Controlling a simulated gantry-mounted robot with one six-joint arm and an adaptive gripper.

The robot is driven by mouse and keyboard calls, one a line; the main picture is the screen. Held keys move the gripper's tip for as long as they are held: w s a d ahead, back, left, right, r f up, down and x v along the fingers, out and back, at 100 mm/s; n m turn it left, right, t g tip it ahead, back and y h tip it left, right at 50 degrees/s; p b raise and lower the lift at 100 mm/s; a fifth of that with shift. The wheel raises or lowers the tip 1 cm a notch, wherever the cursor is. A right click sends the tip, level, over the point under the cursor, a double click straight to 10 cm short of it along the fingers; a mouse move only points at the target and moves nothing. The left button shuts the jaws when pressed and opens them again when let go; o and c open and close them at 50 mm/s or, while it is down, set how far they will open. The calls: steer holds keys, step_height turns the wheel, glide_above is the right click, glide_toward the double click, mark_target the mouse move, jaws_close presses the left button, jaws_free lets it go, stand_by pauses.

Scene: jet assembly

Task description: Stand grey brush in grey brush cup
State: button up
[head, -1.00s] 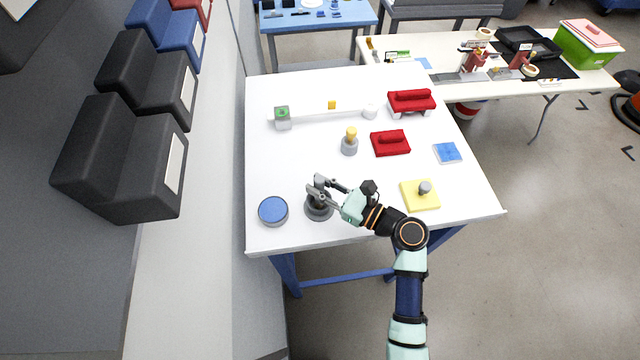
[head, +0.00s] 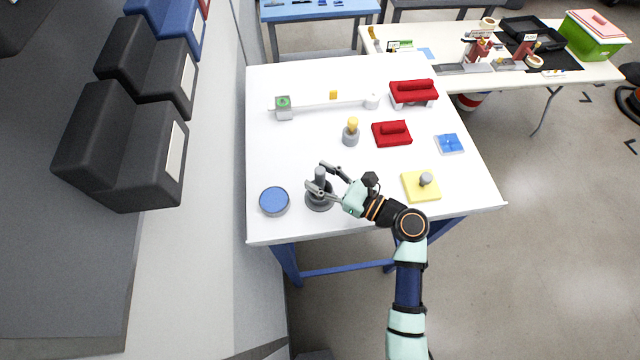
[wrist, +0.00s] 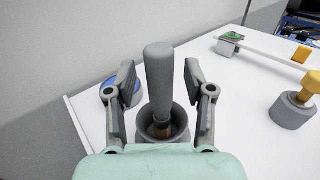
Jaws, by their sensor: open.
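The grey brush (head: 320,178) stands handle up in the grey brush cup (head: 320,203) at the front left of the white table. In the wrist view the brush handle (wrist: 160,75) rises from the cup (wrist: 163,122), tilted slightly, and a brown part of the brush shows inside the rim. My gripper (head: 324,178) is open, its fingers on either side of the handle. In the wrist view the gripper (wrist: 160,84) shows a gap between each finger and the handle. The brush's lower end is hidden in the cup.
A blue-topped round container (head: 274,201) is just left of the cup. A yellow block (head: 415,190) with a grey knob lies to the right. A grey cup with a yellow-topped piece (head: 351,133) and red parts (head: 392,134) are farther back. The table's middle left is clear.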

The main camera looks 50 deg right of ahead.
steer(key=s+d, duration=0.2)
steer(key=s, duration=0.9)
steer(key=shift+s, duration=0.4)
